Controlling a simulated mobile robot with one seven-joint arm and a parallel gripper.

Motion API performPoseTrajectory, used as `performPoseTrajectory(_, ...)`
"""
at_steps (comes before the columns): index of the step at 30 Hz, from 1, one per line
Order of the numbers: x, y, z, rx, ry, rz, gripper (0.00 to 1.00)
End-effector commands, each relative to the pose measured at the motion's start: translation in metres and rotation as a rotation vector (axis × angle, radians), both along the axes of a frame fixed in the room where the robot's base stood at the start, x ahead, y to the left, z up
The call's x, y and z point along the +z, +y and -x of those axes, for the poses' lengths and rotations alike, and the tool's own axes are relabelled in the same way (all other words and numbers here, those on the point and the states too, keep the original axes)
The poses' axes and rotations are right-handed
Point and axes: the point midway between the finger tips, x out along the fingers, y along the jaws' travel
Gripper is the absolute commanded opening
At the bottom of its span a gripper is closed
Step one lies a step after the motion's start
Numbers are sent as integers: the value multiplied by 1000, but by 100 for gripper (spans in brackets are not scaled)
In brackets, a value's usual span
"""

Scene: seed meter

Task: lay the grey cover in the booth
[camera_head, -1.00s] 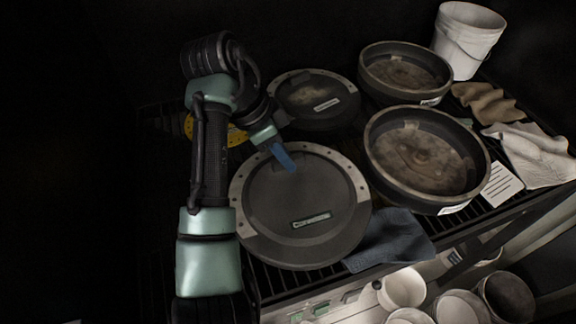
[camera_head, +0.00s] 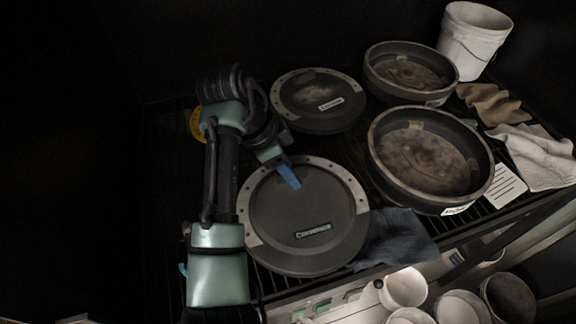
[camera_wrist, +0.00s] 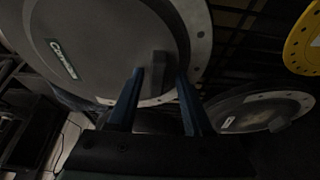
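A round dark grey cover (camera_head: 300,245) with a pale dotted rim and a label lies at the front of the slatted rack. It fills the upper left of the wrist view (camera_wrist: 90,35), where a dark upright block (camera_wrist: 158,68) stands on it. My gripper (camera_wrist: 160,74) has its two blue fingers apart, one on each side of this block, with gaps visible. In the head view my gripper (camera_head: 289,178) is over the cover's upper part. A similar round cover (camera_head: 310,92) is behind it, also at lower right in the wrist view (camera_wrist: 255,113). Which place is the booth is unclear.
Two deep round pans (camera_head: 437,160) (camera_head: 408,70) stand at the right. A white bucket (camera_head: 474,38), cloths (camera_head: 540,150) and a card (camera_head: 506,186) are beyond. A blue cloth (camera_head: 398,238) touches the front cover's right side. A yellow disc (camera_wrist: 306,42) is near my arm.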

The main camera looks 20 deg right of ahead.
Motion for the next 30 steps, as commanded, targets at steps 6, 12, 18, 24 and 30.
performPoseTrajectory(6, 2, 0, 0, -1, 2, 0, 52)
performPoseTrajectory(12, 24, 10, -1, 0, -2, 1, 52)
performPoseTrajectory(18, 70, 28, -2, 2, -3, -2, 52)
performPoseTrajectory(24, 102, 41, -1, 2, -2, -2, 52)
performPoseTrajectory(30, 113, 46, -1, 0, 1, 0, 52)
